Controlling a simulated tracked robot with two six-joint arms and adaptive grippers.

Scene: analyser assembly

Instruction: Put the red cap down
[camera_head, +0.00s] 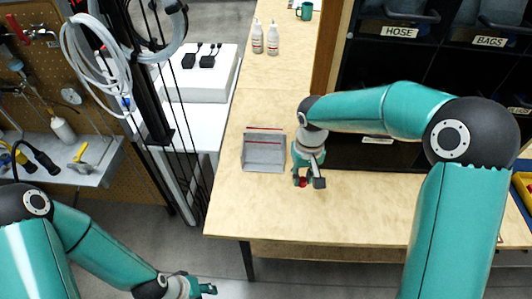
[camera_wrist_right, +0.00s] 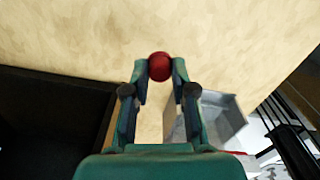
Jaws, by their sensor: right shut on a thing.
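The red cap (camera_wrist_right: 160,66) is between the fingertips of my right gripper (camera_wrist_right: 159,70), which is shut on it. In the head view the cap (camera_head: 302,182) shows as a small red spot at the tips of my right gripper (camera_head: 308,182), over the wooden table (camera_head: 340,215). I cannot tell whether the cap touches the tabletop. My left gripper (camera_head: 205,290) is at the bottom edge of the head view, away from the table. Its fingers are partly cut off, and their opening is unclear.
A grey tray (camera_head: 264,155) lies on the table left of my right gripper. A dark shelf unit (camera_head: 440,70) with labelled bins stands behind. Two white bottles (camera_head: 265,38) and a green mug (camera_head: 304,11) stand farther back. The table's front is clear.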

